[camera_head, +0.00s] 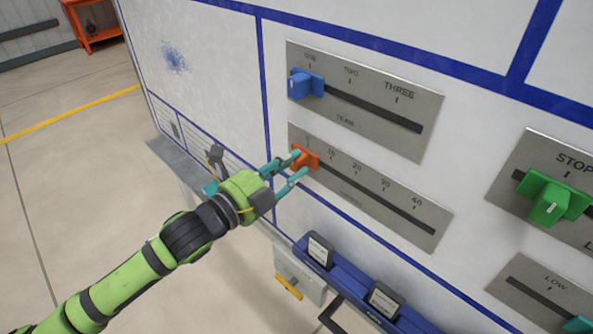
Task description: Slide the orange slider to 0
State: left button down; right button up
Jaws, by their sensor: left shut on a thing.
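The orange slider (308,157) sits at the left end of its dark slot on a grey metal scale plate (395,217). The plate's visible marks read about 10, 20, 30 and 40 from left to right. The slider is left of the first readable mark, and it hides the far left end of the scale, so I cannot read a 0. My left gripper (295,166) reaches in from the left, and its teal fingers are shut on the orange slider. My right gripper is not in view.
A blue slider (304,84) on a ONE-TWO-THREE plate is just above. A green slider (552,200) is at the right, with a LOW plate (545,293) below it. A blue ledge (345,283) with dark labelled blocks juts out below the orange slider's plate.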

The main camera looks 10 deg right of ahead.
pick_arm(q)
jog(key=shift+w+a+f, duration=0.1)
jog(key=shift+a+f, duration=0.05)
jog(key=shift+f, duration=0.2)
jog(key=c, duration=1)
grip_release()
jog(key=shift+o, duration=0.6)
jog(key=shift+w+r, duration=0.1)
jog(key=shift+w, duration=0.1)
jog(key=shift+s, duration=0.1)
jog(key=shift+s+a+r, duration=0.1)
jog(key=shift+s+a, duration=0.05)
jog(key=v, duration=1.1)
jog(key=shift+a, duration=0.3)
jog(key=shift+s, duration=0.15)
